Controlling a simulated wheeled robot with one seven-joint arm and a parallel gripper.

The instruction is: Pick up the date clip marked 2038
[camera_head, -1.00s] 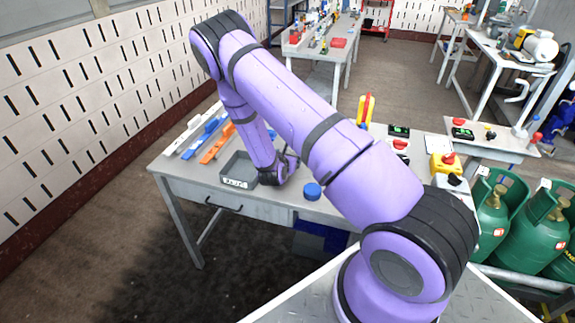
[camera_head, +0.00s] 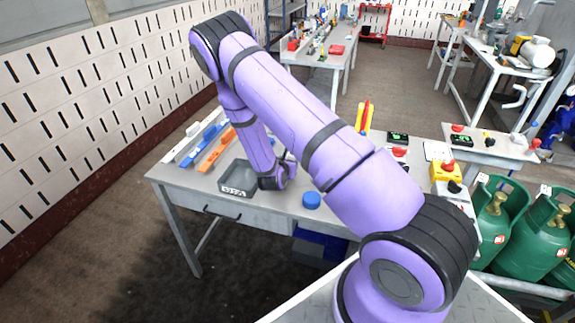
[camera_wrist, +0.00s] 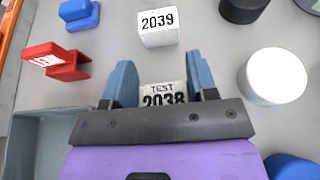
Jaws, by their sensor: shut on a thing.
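The white date clip marked 2038 (camera_wrist: 164,97) shows in the wrist view between the two blue fingers of my gripper (camera_wrist: 161,88). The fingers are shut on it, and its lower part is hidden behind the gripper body. It also reads TEST above the number. Another white clip marked 2039 (camera_wrist: 159,27) stands apart on the table, just beyond the gripper. In the head view my arm hides the gripper's fingertips and the clips.
A grey tray (camera_head: 222,190) lies left of my wrist. Around the gripper are a red clip (camera_wrist: 68,66), a blue piece (camera_wrist: 78,14), a white cylinder (camera_wrist: 275,77) and a black cylinder (camera_wrist: 243,8). A blue cylinder (camera_head: 312,200) stands near the table's front edge.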

